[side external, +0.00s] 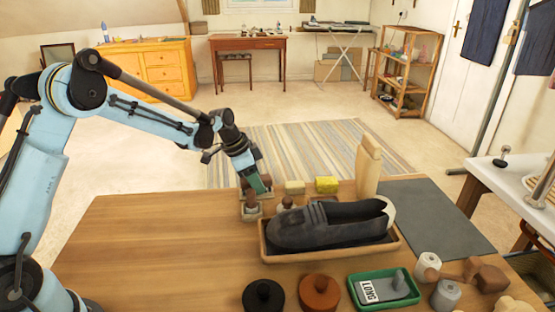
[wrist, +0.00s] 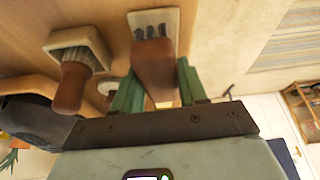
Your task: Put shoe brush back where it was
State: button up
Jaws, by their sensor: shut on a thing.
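My gripper (side external: 259,186) is at the far edge of the wooden table, left of the shoe tray. In the wrist view my green fingers (wrist: 158,95) are shut on the brown handle of a shoe brush (wrist: 154,62). Dark tufts and a pale block (wrist: 165,20) show beyond the handle. In the side view this brush (side external: 250,201) is upright and low at the table top; I cannot tell whether it touches. A second brush with a brown handle (wrist: 70,88) and pale block is close by, left in the wrist view.
A tray (side external: 330,255) holding a dark shoe (side external: 325,224) is right of my gripper. Round tins (side external: 320,292) and a green tray (side external: 384,290) stand in front. The table's left (side external: 150,240) is clear.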

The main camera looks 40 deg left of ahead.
jog(key=shift+f, duration=0.4)
dwell(0.3)
jog(key=o, duration=1.3)
jog(key=v, duration=1.2)
jog(key=s+d+n+t+y, duration=0.1)
jog(key=s+d+n+t, duration=0.1)
jog(key=s, duration=0.7)
jog(key=s+d+r+n+t+y, duration=0.1)
jog(key=s+d+n, duration=0.4)
jog(key=s, duration=0.5)
jog(key=shift+s+r+n+t+y, duration=0.15)
jog(key=shift+r+n+t+y, duration=0.1)
jog(key=shift+n+t+y, duration=0.15)
